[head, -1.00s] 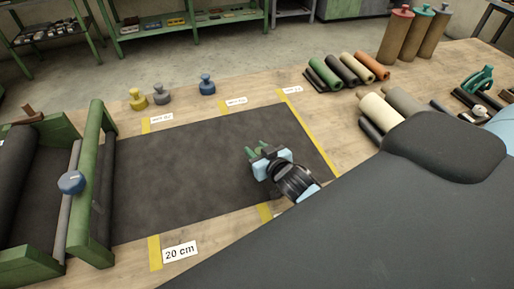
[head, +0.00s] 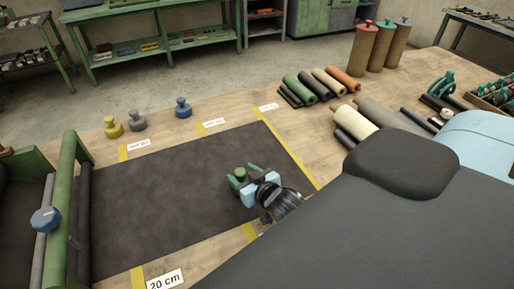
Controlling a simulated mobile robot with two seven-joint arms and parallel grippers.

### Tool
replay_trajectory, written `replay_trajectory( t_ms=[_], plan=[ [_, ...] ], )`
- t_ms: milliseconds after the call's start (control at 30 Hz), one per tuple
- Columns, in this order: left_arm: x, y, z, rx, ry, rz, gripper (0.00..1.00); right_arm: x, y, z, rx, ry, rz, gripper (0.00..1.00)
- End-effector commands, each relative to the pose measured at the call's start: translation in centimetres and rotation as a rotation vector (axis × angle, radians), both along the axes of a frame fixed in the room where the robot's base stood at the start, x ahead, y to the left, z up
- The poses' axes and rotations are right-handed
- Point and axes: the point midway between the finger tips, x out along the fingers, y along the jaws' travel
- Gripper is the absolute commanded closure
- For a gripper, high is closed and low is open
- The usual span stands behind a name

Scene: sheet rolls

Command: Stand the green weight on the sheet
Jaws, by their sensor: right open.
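The dark sheet (head: 165,205) lies flat on the wooden bench, running right from the green roll stand. My right gripper (head: 241,176) is low over the right part of the sheet, its two green fingers apart. The green weight (head: 240,173) shows between the fingers, its knob up, and looks upright on the sheet. Its lower part is hidden by the gripper, so contact with the sheet and the fingers is hard to tell. My left gripper is not in view.
Yellow (head: 113,128), grey (head: 137,122) and blue (head: 183,108) weights stand behind the sheet. Yellow strips with labels, one reading 20 cm (head: 166,281), cross the bench. Several rolls (head: 325,84) lie at the back right. The sheet left of the gripper is clear.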

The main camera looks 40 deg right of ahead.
Motion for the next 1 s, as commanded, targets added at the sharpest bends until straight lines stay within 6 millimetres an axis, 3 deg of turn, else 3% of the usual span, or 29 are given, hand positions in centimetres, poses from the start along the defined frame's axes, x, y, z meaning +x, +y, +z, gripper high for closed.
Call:
replay_trajectory(
  t_ms=[200,400,600,1000],
  plan=[
    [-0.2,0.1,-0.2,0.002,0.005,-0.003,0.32,-4.3,0.2,1.1,0.001,0.003,0.001,0.45],
    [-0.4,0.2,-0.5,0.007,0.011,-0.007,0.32,-7.0,0.3,1.9,0.001,0.004,0.001,0.45],
    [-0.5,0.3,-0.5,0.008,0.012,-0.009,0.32,-8.1,0.3,2.5,0.0,0.001,0.0,0.45],
    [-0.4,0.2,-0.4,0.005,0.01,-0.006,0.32,-8.2,0.3,2.5,0.0,0.0,0.0,0.45]
  ],
)
